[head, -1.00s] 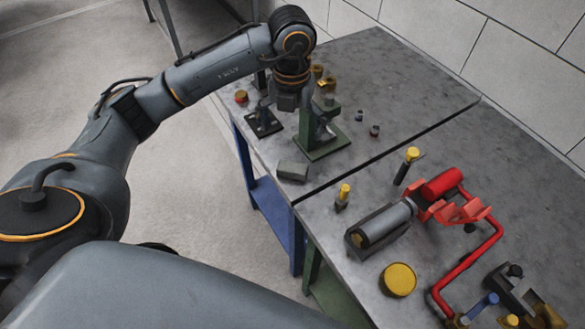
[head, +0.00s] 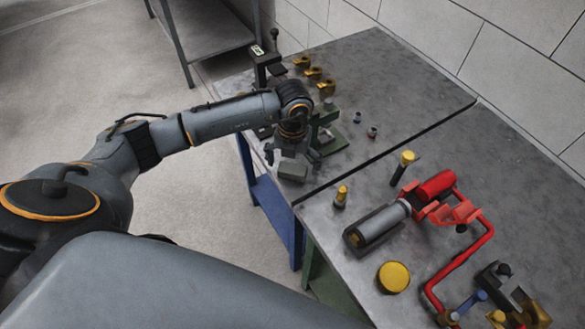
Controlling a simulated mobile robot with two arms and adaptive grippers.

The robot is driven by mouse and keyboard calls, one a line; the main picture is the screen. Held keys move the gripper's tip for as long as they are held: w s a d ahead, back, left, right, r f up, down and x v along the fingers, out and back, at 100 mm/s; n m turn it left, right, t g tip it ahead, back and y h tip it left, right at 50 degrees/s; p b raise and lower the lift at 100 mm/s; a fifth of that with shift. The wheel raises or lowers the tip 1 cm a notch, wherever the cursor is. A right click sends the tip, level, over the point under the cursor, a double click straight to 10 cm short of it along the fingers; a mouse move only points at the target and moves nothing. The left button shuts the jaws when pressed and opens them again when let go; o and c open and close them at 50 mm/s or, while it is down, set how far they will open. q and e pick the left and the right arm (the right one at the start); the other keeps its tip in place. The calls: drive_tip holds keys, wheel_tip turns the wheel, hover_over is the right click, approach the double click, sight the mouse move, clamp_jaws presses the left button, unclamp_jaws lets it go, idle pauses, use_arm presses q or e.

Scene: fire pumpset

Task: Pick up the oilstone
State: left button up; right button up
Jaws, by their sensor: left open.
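The oilstone, which I take to be the small grey-green block (head: 292,172), lies on the near left edge of the far table. My left gripper (head: 291,159) points down just above and behind it, with its fingers spread to either side. The gripper is open and empty. Whether the fingers touch the block cannot be told from this angle. My right gripper is out of view.
A green stand (head: 327,138) is close to the gripper's right. Brass parts (head: 314,74) and a dark device (head: 264,62) stand behind. The near table holds a pump with a red pipe (head: 462,262), a yellow-topped bottle (head: 341,196) and a yellow disc (head: 394,277).

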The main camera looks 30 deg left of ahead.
sight(292, 167)
use_arm(q)
drive_tip(key=c, duration=1.5)
drive_tip(key=shift+r+b, duration=0.4)
drive_tip(key=shift+r, duration=0.1)
wheel_tip(292, 167, up, 2)
drive_tip(key=shift+s+r+b, duration=0.15)
drive_tip(key=shift+r+b, duration=0.1)
drive_tip(key=shift+b, duration=0.35)
drive_tip(key=s+r+b, duration=0.3)
drive_tip(key=s+r, duration=0.6)
drive_tip(key=s, duration=0.4)
drive_tip(key=shift+s+d+r, duration=0.25)
drive_tip(key=shift+s+r, duration=0.05)
drive_tip(key=shift+s, duration=0.05)
